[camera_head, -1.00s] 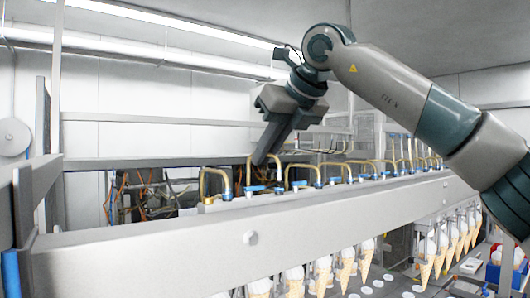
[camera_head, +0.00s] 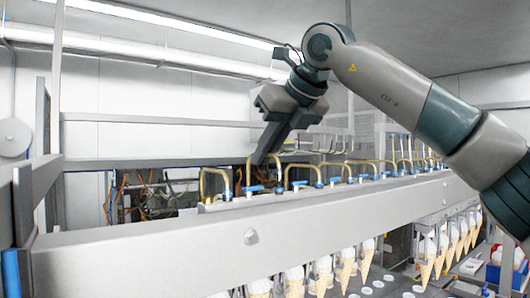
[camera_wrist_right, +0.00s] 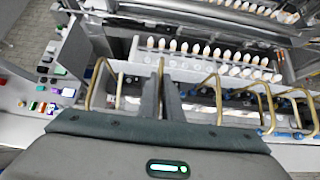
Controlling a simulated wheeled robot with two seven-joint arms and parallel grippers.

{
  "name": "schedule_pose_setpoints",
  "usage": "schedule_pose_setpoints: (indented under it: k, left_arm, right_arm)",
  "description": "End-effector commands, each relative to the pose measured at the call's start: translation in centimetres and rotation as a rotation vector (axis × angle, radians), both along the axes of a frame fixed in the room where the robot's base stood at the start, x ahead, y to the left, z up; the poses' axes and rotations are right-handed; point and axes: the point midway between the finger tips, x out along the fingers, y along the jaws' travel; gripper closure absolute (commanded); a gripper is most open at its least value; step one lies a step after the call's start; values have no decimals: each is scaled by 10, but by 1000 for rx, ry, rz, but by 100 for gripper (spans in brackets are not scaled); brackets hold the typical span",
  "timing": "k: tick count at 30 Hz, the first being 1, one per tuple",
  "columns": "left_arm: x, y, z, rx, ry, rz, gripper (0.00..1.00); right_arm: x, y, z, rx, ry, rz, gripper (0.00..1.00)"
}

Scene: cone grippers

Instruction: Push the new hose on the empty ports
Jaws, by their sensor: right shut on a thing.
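My right gripper (camera_head: 264,157) is over the row of ports, fingers pointing down. It is shut on a brownish-yellow hose (camera_head: 249,172), whose visible part runs down from the fingertips to the port rail. The hose also shows between the fingers in the right wrist view (camera_wrist_right: 161,68). Its lower ends are partly hidden, so I cannot tell whether they are seated. A bent hose (camera_head: 204,177) stands to its left and another hose arch (camera_head: 299,168) to its right. Blue port fittings (camera_head: 254,189) line the rail. My left gripper is not in view.
A long pale beam (camera_head: 150,251) runs in front of the ports. Ice cream cones (camera_head: 294,281) hang below it in a row. Loose wires (camera_head: 145,195) show behind at the left. A control panel with coloured buttons (camera_wrist_right: 57,72) is at the left in the wrist view.

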Motion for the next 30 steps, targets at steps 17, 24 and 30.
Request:
schedule_pose_setpoints:
  k: [17, 24, 30]
  left_arm:
    - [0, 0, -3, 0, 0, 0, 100]
    - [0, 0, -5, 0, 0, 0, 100]
    - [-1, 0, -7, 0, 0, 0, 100]
  right_arm:
    - [0, 0, -3, 0, 0, 0, 100]
    - [0, 0, -6, 0, 0, 0, 100]
    - [0, 0, -8, 0, 0, 0, 100]
